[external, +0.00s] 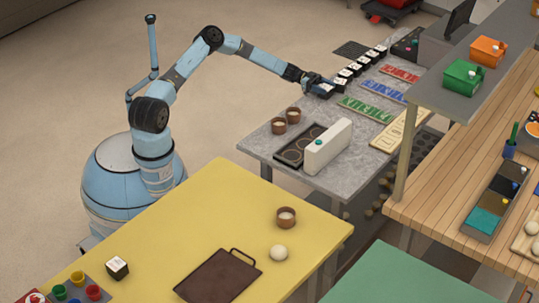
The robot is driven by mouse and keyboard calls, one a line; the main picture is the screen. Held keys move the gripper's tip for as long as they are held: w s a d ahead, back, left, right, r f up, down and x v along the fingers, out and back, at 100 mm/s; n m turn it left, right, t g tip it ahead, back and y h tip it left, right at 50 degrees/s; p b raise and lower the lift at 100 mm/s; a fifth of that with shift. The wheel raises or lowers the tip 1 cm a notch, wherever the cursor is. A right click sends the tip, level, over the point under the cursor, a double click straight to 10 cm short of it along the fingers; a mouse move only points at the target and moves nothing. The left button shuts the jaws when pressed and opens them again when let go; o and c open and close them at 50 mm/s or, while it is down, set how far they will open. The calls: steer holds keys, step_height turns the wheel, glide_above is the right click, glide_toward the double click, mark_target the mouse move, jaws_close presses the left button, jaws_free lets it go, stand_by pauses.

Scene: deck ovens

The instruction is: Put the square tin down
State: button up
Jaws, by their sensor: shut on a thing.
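My gripper (318,84) is at the left edge of the grey stone counter (262,142), at the near end of a row of small dark boxes with white tops (356,66). It is shut on a small dark square tin (326,93), which the fingers partly cover. The tin is in line with the row and close to the nearest box. I cannot tell whether its underside touches the counter.
Green (365,110), blue (383,91) and red (399,73) racks lie right of the row. Two brown cups (278,126), a dark tray (296,150) and a white upright block (329,146) stand nearer. A yellow table (205,205) is in front.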

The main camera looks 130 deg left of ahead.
steer(key=o, duration=1.2)
steer(key=shift+f, duration=0.2)
steer(key=s, duration=1.3)
steer(key=shift+s, duration=0.4)
